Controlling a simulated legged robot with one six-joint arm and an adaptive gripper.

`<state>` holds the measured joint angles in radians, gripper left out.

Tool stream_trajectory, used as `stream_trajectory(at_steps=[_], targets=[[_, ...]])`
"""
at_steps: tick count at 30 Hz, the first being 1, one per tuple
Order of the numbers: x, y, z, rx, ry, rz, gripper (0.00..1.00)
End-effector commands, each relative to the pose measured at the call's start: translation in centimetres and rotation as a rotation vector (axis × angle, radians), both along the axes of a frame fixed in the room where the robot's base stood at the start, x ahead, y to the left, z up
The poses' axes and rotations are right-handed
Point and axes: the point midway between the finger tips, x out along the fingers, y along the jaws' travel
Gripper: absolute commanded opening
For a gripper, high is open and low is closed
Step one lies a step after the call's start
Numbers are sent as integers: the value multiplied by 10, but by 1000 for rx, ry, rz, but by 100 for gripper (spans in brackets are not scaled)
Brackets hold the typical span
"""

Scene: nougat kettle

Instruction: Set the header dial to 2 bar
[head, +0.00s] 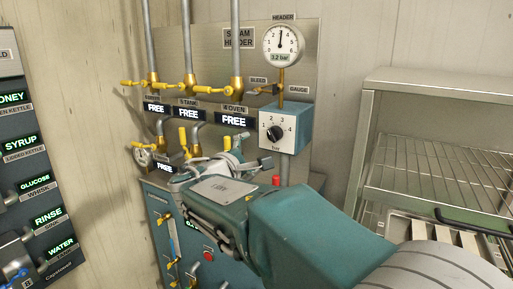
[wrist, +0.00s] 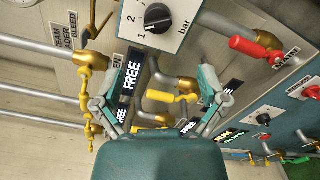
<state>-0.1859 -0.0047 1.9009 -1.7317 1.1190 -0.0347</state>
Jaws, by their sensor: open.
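The header dial is a black round knob (head: 274,133) on a white plate marked 1 to 4 and "bar", on the front of a teal box (head: 300,124). It also shows at the top of the wrist view (wrist: 157,18). Its exact setting is too small to read surely. The round header gauge (head: 284,44) above it shows 3.2 bar on its small display. My gripper (head: 243,150) is open and empty, below and left of the dial in the head view. In the wrist view its two fingers (wrist: 152,88) are spread apart, with the knob beyond them.
Yellow valve handles (head: 189,85) and pipes cover the steam panel left of the dial. A red handle (wrist: 256,49) sits on a pipe near the dial. A wire rack (head: 440,170) stands at right, and a labelled teal panel (head: 35,190) at left.

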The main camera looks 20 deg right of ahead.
Motion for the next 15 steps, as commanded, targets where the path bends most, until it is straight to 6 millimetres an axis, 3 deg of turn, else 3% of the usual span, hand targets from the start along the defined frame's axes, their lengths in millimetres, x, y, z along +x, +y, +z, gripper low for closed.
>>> stream_trajectory(at_steps=[8,15], targets=[[0,0,0,-1,2,0,92],[0,-4,4,-105,129,-2,92]])
